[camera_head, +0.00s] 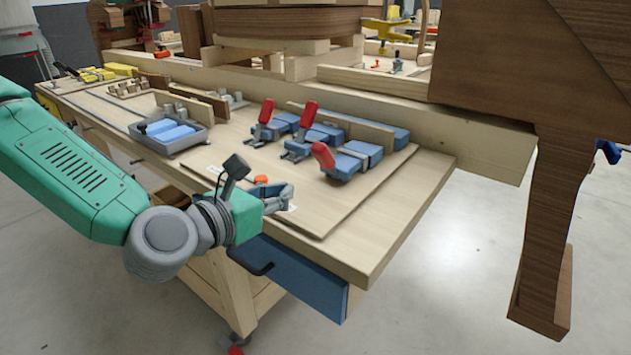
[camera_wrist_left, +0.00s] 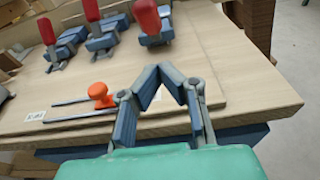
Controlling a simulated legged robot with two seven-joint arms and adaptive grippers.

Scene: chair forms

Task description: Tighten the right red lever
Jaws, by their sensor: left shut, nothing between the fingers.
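Three blue clamps with red levers stand in a row on the workbench. The right red lever (camera_head: 323,156) is tilted up and back from its blue clamp (camera_head: 354,160); it also shows at the top of the left wrist view (camera_wrist_left: 146,17). The middle red lever (camera_head: 306,115) and the left red lever (camera_head: 266,110) stand upright with a slight tilt. My left gripper (camera_head: 287,196) is near the front edge of the bench, in front of the right clamp and apart from it. In the left wrist view its fingers (camera_wrist_left: 162,71) are shut and empty. My right gripper is not visible.
An orange knob (camera_head: 261,179) on a grey bar lies beside my left gripper. A grey tray (camera_head: 205,139) with blue blocks stands to the left. A large brown wooden piece (camera_head: 545,220) hangs over the right. The board (camera_head: 345,205) right of my gripper is clear.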

